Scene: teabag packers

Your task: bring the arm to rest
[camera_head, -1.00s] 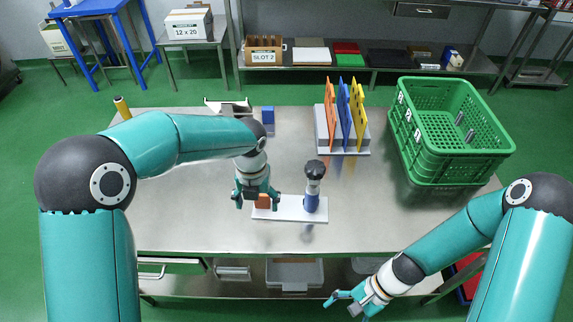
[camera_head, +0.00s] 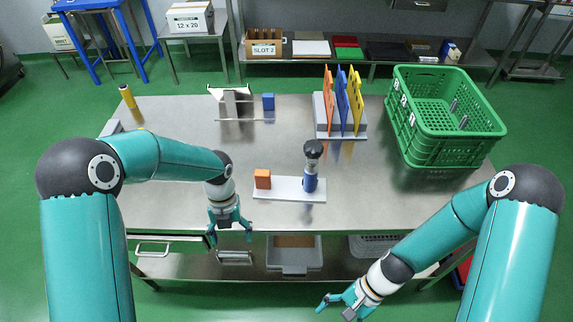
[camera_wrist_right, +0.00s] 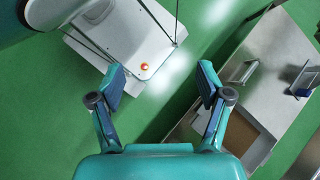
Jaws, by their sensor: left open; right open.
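My left gripper (camera_head: 229,230) is open and empty at the front edge of the steel table (camera_head: 190,215), to the left of a white board. My right gripper (camera_head: 341,303) is low in front of the table, to the right of the middle in the head view. The right wrist view shows its two fingers (camera_wrist_right: 161,90) wide apart with nothing between them. An orange block (camera_head: 262,179) stands on the left part of the white board (camera_head: 285,193). A blue stamp-like tool with a black knob (camera_head: 310,178) stands upright on the board's right part.
A green crate (camera_head: 437,150) stands at the table's right. A rack (camera_head: 322,118) holds orange, blue and yellow panels. A blue block (camera_head: 268,102), a metal holder (camera_head: 236,107) and a yellow cylinder (camera_head: 127,96) are at the back left. The table's middle is mostly clear.

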